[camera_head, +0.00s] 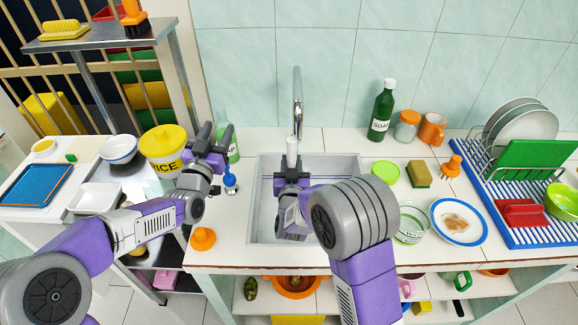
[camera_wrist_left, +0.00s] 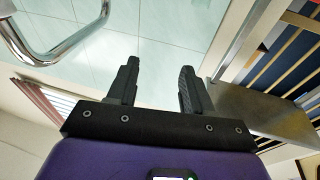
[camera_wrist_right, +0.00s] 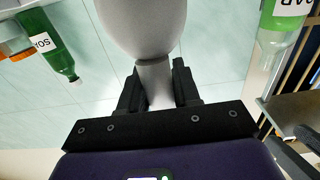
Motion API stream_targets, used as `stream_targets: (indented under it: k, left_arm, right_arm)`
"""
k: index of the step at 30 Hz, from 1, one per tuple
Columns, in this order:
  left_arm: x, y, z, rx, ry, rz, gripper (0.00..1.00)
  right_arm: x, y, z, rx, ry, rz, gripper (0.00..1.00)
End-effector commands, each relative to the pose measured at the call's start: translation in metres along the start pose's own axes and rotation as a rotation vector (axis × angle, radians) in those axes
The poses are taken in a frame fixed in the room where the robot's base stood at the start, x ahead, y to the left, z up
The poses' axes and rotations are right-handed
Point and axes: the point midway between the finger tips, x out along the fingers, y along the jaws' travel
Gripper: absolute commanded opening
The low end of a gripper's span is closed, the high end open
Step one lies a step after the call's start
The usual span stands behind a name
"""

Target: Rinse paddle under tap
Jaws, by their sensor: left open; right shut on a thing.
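My right gripper (camera_head: 292,175) is over the sink (camera_head: 340,168), shut on the light paddle (camera_head: 292,148). In the right wrist view the paddle's handle sits between the fingers (camera_wrist_right: 158,90), and its broad grey-white head (camera_wrist_right: 145,22) extends away from them. In the head view the paddle is just below or in front of the chrome tap (camera_head: 297,95); I cannot tell whether they touch, and I see no water. My left gripper (camera_head: 213,138) is open and empty, left of the sink. The left wrist view shows its spread fingers (camera_wrist_left: 160,85) and the tap (camera_wrist_left: 60,50).
A green soap bottle (camera_head: 382,110), sponge (camera_head: 419,174), blue-rimmed plate (camera_head: 475,237) and dish rack (camera_head: 485,165) are to the right. The counter's front edge borders an open shelf.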

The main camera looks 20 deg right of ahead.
Motion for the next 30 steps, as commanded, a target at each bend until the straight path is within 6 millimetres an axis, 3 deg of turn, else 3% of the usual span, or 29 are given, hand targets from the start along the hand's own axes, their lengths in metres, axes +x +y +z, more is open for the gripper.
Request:
stream_targets:
  k: [12, 17, 20, 30]
  left_arm:
    - [0.000, 0.000, 0.001, -0.006, 0.000, 0.000, 0.53]
    - [-0.002, 0.004, 0.004, -0.122, 0.004, -0.006, 0.53]
    - [-0.005, 0.009, 0.009, -0.296, 0.008, -0.015, 0.53]
    - [-0.024, 0.025, 0.031, -1.114, 0.054, -0.081, 0.53]
  right_arm:
    - [-0.003, 0.003, 0.000, 0.000, 0.001, 0.000, 0.02]
    - [-0.003, 0.003, 0.000, 0.000, 0.001, 0.000, 0.02]
    - [-0.003, 0.003, 0.000, 0.000, 0.001, 0.000, 0.02]
    - [-0.003, 0.003, 0.000, 0.000, 0.001, 0.000, 0.02]
